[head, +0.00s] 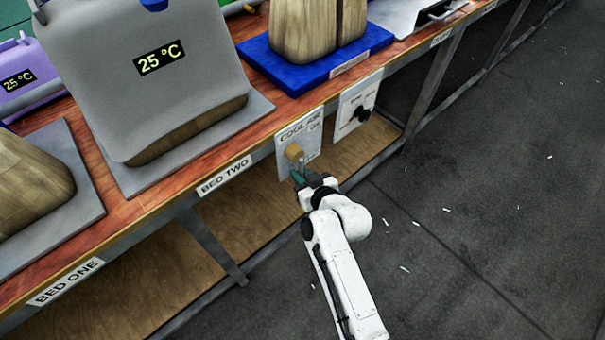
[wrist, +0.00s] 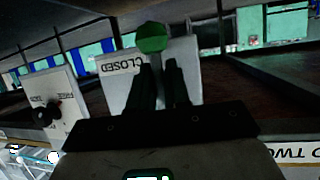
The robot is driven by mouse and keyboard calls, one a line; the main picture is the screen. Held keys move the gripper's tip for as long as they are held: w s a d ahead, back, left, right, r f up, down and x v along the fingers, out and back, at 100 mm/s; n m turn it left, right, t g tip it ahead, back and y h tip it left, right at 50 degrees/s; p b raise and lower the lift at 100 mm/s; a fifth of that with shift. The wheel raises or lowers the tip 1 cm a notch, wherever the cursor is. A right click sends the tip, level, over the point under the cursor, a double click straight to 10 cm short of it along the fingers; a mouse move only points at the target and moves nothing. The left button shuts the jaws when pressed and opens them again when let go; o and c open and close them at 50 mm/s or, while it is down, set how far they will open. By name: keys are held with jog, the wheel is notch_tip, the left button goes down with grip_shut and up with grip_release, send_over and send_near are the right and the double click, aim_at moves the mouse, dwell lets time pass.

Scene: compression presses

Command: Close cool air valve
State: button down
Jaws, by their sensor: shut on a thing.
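My gripper (head: 299,175) is just below the knob in the head view, at the panel. In the wrist view its two dark fingers (wrist: 161,68) reach up to the knob's base, shut on the valve handle. The exact grip is partly hidden by the fingers.
A second panel with a dark knob (head: 363,115) is right of the valve. A grey press marked 25 °C (head: 190,95) stands above BED TWO, and a blue tray (head: 375,40) with wooden blocks stands right of it. The floor (head: 480,170) is mostly clear.

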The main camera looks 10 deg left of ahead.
jog(key=shift+s+f, duration=0.1)
jog(key=c, duration=1.2)
grip_release()
jog(key=shift+o, duration=0.2)
jog(key=p+v, duration=0.1)
jog(key=v, duration=0.9)
jog(key=shift+s+d+r, duration=0.2)
jog(key=shift+d+r, duration=0.05)
jog(key=shift+r, duration=0.05)
jog(key=s+d+r+m+g+h+p, duration=0.3)
jog(key=s+d+m+g+h+p, duration=0.1)
jog(key=s+d, duration=1)
jog(key=s+d+r+m+g+h+p, duration=0.3)
jog(key=s+d+m+g+h+p, duration=0.1)
jog(key=s+d, duration=1)
jog(key=shift+s+d+r+g+h+p, duration=0.3)
jog(key=shift+d+g+h+p, duration=0.25)
jog(key=shift+d, duration=0.35)
